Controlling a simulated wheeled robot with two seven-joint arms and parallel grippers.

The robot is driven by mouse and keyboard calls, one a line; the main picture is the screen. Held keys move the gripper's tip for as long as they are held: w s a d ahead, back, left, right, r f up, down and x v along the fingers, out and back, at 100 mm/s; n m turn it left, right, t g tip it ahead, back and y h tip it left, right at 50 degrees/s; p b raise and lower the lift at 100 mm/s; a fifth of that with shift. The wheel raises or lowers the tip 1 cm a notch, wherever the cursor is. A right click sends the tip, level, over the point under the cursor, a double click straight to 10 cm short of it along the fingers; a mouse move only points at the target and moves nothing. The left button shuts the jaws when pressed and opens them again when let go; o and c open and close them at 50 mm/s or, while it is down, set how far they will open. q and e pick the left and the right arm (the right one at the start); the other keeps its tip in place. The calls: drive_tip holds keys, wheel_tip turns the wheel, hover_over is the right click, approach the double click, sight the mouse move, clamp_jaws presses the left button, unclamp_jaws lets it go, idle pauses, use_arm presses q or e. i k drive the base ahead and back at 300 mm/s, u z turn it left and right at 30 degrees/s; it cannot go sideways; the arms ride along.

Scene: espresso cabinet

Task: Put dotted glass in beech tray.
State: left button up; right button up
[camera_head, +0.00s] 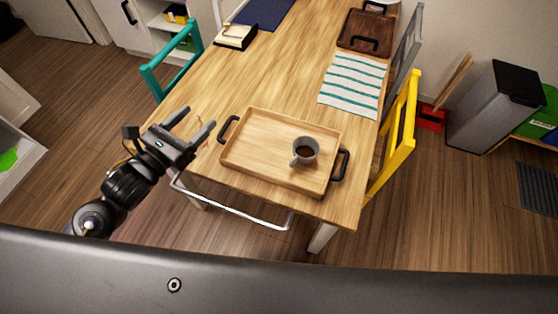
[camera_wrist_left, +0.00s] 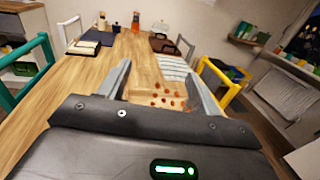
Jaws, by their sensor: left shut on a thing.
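The beech tray (camera_head: 262,136), a pale wooden tray with two black handles, lies on the near end of the table. My left gripper (camera_head: 199,118) is beside the tray's left end, above the table's left edge. In the left wrist view a clear glass with orange-red dots, the dotted glass (camera_wrist_left: 170,97), shows between the fingers of the left gripper (camera_wrist_left: 160,76), which is shut on it. In the head view the glass can hardly be made out. My right gripper is out of view.
A grey mug (camera_head: 304,151) with dark liquid stands in the tray's right part; its left part is empty. A striped cloth (camera_head: 353,85) and a dark brown tray (camera_head: 366,32) lie farther back. A yellow chair (camera_head: 397,135) and a teal chair (camera_head: 172,60) flank the table.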

sight(260, 144)
drive_tip(key=k, duration=0.7)
drive_tip(key=z, duration=1.95)
drive_tip(key=i, duration=1.4)
drive_tip(key=u, duration=2)
